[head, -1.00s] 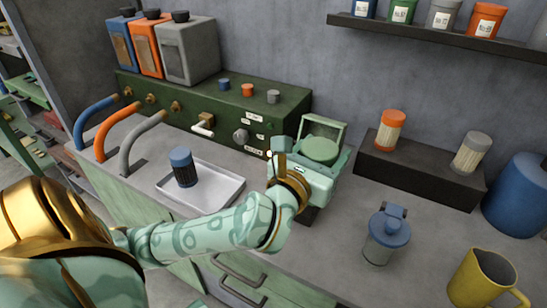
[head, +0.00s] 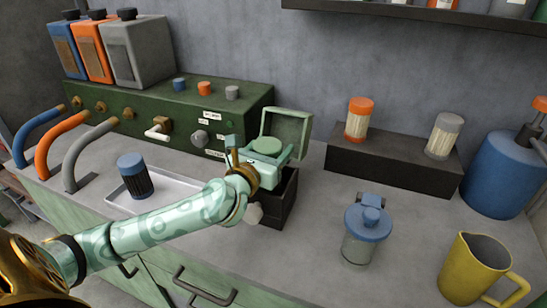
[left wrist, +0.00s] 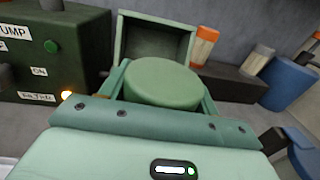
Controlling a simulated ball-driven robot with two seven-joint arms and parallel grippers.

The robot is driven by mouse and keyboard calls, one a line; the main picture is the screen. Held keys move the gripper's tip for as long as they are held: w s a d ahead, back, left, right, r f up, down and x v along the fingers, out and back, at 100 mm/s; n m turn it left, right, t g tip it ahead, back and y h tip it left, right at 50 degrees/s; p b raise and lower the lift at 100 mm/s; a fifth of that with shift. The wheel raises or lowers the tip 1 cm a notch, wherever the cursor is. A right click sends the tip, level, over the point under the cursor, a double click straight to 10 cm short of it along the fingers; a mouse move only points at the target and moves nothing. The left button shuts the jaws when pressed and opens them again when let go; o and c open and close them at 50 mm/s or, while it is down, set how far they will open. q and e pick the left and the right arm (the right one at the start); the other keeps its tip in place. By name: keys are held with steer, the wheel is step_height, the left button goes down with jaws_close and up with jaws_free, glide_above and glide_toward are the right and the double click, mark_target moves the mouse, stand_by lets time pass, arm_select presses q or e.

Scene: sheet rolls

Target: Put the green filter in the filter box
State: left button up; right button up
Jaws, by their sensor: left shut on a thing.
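The green filter shows as a round green cap (head: 266,145) held in my left gripper (head: 268,160); its lower part is hidden by the gripper. In the left wrist view the cap (left wrist: 163,83) sits between the two fingers. The filter box is dark, with its green lid (head: 289,127) standing open at the back and its dark body (head: 280,205) below and behind the gripper. The gripper is over or just in front of the box opening; I cannot tell the exact height. The open lid (left wrist: 155,40) is behind the cap in the left wrist view. My right gripper is not in view.
A dark green pump panel (head: 165,115) stands left of the box. A white tray (head: 185,190) with a blue filter (head: 135,176) lies to the left. Orange (head: 358,120) and grey (head: 444,136) filters stand on a dark block at right. A blue-lidded jar (head: 367,230) and yellow jug (head: 474,268) stand in front.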

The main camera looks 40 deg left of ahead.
arm_select(q)
steer(key=shift+w+f, duration=0.1)
steer(key=shift+f, duration=0.65)
steer(key=shift+r, duration=0.2)
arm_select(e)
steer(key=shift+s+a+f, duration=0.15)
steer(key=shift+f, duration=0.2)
arm_select(q)
steer(key=shift+f, duration=0.55)
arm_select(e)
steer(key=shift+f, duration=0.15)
arm_select(q)
steer(key=o, duration=1.2)
steer(key=shift+c, duration=0.2)
steer(key=shift+r, duration=0.4)
steer(key=s+p, duration=0.1)
steer(key=s, duration=0.3)
steer(key=s+d, duration=0.1)
steer(key=s, duration=0.3)
steer(key=s+p, duration=0.1)
steer(key=s, duration=0.3)
steer(key=shift+d+r+p, duration=0.2)
steer(key=shift+d+p, duration=0.1)
steer(key=shift+d, duration=0.05)
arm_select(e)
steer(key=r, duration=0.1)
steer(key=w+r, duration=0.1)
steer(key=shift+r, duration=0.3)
